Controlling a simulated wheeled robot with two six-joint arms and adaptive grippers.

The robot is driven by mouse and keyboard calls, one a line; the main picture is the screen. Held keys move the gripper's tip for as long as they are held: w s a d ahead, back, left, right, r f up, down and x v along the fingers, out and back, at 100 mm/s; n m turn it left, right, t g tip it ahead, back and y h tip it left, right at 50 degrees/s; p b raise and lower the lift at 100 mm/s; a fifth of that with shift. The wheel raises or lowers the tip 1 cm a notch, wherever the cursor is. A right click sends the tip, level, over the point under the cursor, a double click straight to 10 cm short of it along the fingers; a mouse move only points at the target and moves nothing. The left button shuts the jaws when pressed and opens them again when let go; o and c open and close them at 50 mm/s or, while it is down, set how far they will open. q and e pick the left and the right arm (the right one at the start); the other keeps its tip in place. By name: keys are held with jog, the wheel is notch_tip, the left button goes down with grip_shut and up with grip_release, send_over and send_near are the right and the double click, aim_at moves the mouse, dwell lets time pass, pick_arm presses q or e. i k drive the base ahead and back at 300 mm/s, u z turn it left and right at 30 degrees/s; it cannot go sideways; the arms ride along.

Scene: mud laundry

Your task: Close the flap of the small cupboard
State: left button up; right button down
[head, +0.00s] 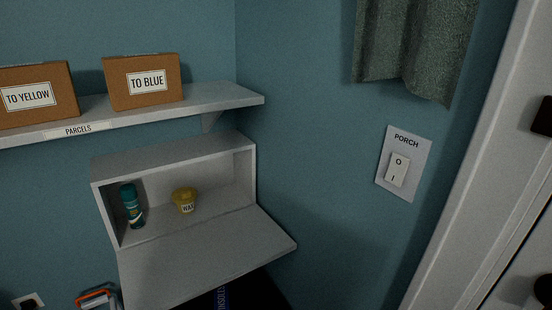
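The small cupboard (172,162) is a grey box on the blue wall, below a shelf. Its flap (205,262) is open, hinged at the bottom edge and sloping outward and down toward me. Inside stand a teal spray can (131,207) at the left and a yellow tub (185,201) labelled WAX near the middle. Neither of my grippers shows in the head view.
The shelf (215,99) labelled PARCELS holds two boxes, TO YELLOW (65,92) and TO BLUE (143,103). At right are a PORCH switch (398,170), a grey-green cloth (410,50) and a white door frame (470,160). A dark object lies below the flap.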

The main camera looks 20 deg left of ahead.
aim_at(167, 273)
jog(key=u, duration=1.15)
jog(key=i, duration=0.8)
jog(key=u, duration=0.05)
